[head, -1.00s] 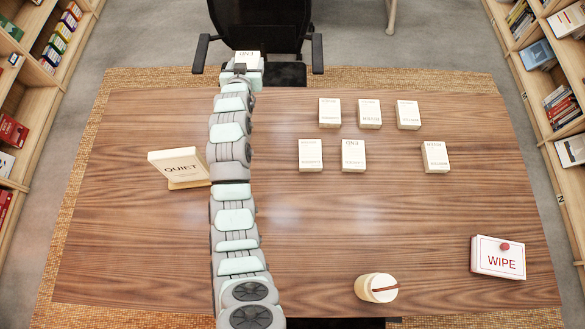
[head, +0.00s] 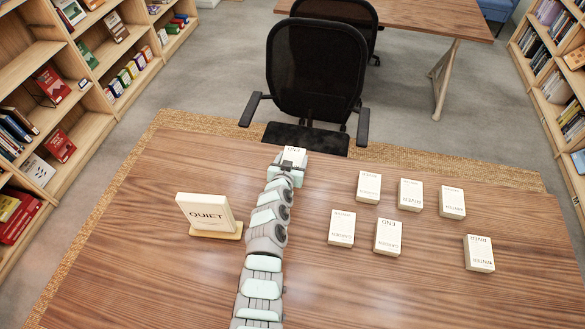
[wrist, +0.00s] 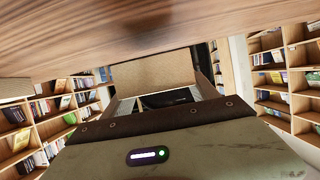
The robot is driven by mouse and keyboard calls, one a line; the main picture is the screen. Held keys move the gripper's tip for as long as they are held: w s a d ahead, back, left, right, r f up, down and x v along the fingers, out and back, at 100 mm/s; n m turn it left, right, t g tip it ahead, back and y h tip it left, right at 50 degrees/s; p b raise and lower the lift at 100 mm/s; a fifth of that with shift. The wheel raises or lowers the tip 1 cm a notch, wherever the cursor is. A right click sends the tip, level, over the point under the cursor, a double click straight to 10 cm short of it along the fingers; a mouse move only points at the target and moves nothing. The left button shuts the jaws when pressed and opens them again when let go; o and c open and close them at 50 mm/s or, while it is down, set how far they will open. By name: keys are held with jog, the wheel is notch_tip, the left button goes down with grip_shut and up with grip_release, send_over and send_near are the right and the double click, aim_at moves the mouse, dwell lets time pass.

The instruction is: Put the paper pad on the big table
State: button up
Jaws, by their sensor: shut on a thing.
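My gripper (head: 290,167) is at the far edge of the near wooden table (head: 320,290), shut on a small white paper pad (head: 294,156) with dark print on its face. The held pad is above the table's edge by the chair; its height is hard to judge. In the wrist view, a tan face that looks like the pad (wrist: 155,72) sits between the fingers, under the wood surface at the top. A second wooden table (head: 430,18) stands farther back. Which of the two is the big table is not marked.
Several similar white printed pads, such as one (head: 342,228), lie on the near table at right. A QUIET sign (head: 205,212) stands left of my arm. A black office chair (head: 315,75) is just beyond the edge. Bookshelves (head: 95,95) line both sides.

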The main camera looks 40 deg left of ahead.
jog(key=shift+s+f+b, duration=0.1)
jog(key=shift+f+b, duration=0.5)
jog(key=shift+f, duration=0.95)
jog(key=shift+f, duration=0.15)
jog(key=o, duration=1.5)
jog(key=shift+r, duration=0.35)
jog(key=shift+s+d+r+p, duration=0.2)
jog(key=shift+s+p, duration=0.05)
jog(key=shift+p, duration=0.2)
jog(key=p+v, duration=0.5)
jog(key=v, duration=0.6)
jog(key=shift+s+f, duration=0.15)
